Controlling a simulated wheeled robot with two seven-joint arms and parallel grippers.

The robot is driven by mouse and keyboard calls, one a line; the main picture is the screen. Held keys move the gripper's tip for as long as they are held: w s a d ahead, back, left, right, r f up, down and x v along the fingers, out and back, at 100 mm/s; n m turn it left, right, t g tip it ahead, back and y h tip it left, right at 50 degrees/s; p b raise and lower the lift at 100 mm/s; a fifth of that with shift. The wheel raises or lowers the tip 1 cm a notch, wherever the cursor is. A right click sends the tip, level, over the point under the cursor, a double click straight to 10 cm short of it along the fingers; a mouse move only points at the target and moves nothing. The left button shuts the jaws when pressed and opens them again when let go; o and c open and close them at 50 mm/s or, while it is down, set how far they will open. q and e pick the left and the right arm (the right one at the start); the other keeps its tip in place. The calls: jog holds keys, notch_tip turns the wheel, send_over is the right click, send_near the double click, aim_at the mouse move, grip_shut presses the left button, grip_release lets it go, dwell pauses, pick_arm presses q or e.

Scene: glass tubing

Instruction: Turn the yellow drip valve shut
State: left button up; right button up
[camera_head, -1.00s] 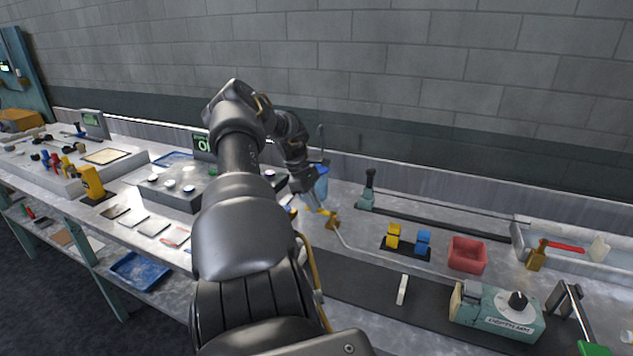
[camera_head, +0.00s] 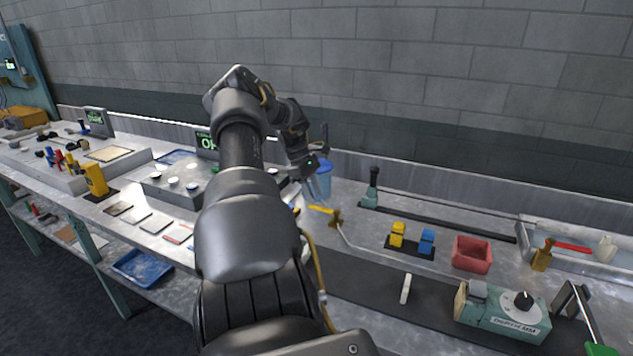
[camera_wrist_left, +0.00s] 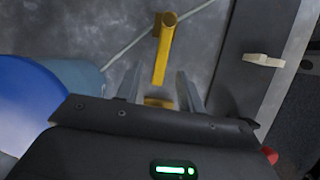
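The yellow drip valve (camera_head: 322,210) is on the bench, its lever pointing left from a brass-coloured body (camera_head: 336,218) joined to a thin pale tube. In the left wrist view the yellow lever (camera_wrist_left: 163,58) runs down toward the gap between my fingers. My left gripper (camera_head: 320,192) is just above the lever's free end in the head view. In the wrist view its two fingers (camera_wrist_left: 159,80) are apart, one on each side of the lever's line. I cannot tell whether either touches it. My right gripper is not in view.
A blue container (camera_head: 323,172) stands close behind my left gripper. To the right are yellow and blue blocks (camera_head: 410,238), a red bin (camera_head: 471,253) and a teal dial box (camera_head: 502,314). A grey control box (camera_head: 180,186) lies left. Dark bench strip in front is mostly clear.

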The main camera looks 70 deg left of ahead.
pick_arm(q)
jog(key=v, duration=0.7)
jog(key=shift+r+b, duration=0.2)
jog(key=shift+b, duration=0.25)
